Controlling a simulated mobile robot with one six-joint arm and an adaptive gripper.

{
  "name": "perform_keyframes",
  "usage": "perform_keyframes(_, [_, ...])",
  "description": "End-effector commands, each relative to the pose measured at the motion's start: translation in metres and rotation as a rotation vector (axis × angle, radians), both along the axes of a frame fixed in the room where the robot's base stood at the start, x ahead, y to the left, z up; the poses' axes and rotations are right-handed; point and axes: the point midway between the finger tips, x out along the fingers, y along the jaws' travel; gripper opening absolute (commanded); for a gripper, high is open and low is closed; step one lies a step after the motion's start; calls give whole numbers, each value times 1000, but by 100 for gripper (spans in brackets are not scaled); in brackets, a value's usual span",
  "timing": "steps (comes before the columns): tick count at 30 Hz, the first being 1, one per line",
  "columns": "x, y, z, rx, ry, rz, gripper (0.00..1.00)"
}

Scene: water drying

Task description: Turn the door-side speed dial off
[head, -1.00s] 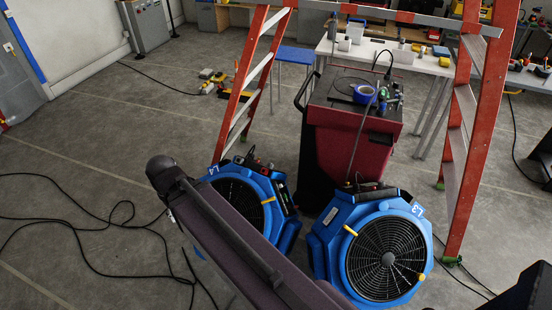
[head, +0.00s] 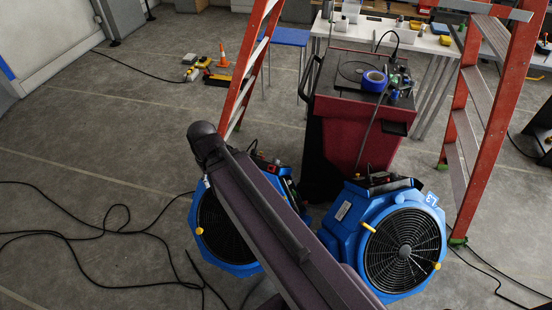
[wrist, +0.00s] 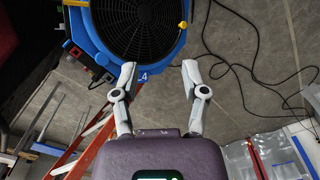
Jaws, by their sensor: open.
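Two blue fans stand side by side on the floor: the left fan (head: 222,235), partly covered by my arm, and the right fan (head: 385,240). Each has a small dark control panel on top, the left panel (head: 268,165) and the right panel (head: 378,182). The dials are too small to make out. In the wrist view, the fan marked 4 (wrist: 140,30) fills the top, with its control panel (wrist: 92,62) at left. My gripper (wrist: 160,68) is open and empty, its tips near the fan's lower edge.
A dark red wheeled cart (head: 350,140) stands behind the fans. An orange ladder (head: 480,130) straddles the area. Black cables (head: 90,235) lie loose on the left floor. A white table (head: 420,40) stands behind. The left floor is otherwise mostly clear.

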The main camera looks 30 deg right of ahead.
Motion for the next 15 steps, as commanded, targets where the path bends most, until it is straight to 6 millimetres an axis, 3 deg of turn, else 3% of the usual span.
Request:
perform_keyframes(6, [0,0,0,0,0,0,57])
perform_keyframes(9, [1,-1,-1,0,0,-1,84])
perform_keyframes(15, [12,-8,-11,6,-2,-27,85])
